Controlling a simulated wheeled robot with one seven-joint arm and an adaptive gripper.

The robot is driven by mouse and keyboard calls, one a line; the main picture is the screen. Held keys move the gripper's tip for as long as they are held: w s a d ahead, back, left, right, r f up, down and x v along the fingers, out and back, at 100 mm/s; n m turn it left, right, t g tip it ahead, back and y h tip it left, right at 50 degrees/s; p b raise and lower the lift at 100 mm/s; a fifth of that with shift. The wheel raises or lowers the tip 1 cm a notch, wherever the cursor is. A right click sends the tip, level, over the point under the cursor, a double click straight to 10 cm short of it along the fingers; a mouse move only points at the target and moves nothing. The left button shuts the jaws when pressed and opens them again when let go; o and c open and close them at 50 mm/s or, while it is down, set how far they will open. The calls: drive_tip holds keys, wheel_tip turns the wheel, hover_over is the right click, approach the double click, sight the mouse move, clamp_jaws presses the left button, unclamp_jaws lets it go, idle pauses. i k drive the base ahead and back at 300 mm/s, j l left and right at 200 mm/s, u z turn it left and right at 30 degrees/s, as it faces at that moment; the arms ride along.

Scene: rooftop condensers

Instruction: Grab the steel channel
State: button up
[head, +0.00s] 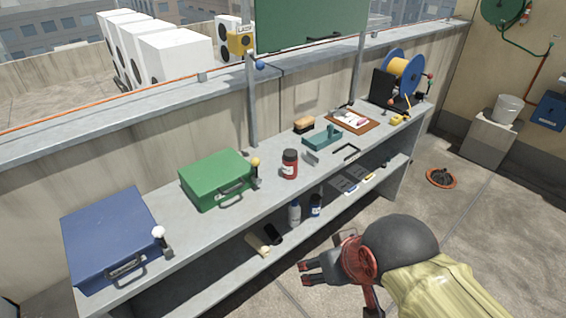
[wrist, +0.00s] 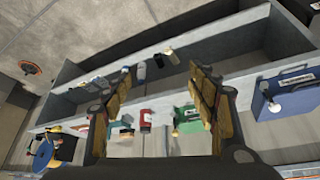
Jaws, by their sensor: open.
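A small grey angled metal piece (head: 312,157), which looks like the steel channel, lies on the bench top just right of the red jar (head: 290,164). A dark-edged U-shaped piece (head: 347,152) lies close to its right, so I cannot be fully sure which is the channel. My gripper (head: 303,273) is in front of the bench, apart from it, with its fingers pointing left. In the wrist view my gripper (wrist: 160,92) shows its two fingers wide apart with nothing between them. Small grey pieces (wrist: 126,131) show there beside the red jar.
The bench (head: 190,243) also holds a blue case (head: 105,235), a green case (head: 212,178), a teal tool (head: 322,138), a brush (head: 304,124), a clipboard (head: 360,125) and a cable reel (head: 403,72). The floor at right is mostly clear.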

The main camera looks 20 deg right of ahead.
sight(312, 160)
drive_tip(key=z, duration=0.45)
drive_tip(key=i+l+z, duration=0.2)
drive_tip(key=i+l, duration=0.15)
drive_tip(key=l, duration=0.15)
drive_tip(key=i+l+z, duration=0.25)
drive_tip(key=i+l, duration=0.15)
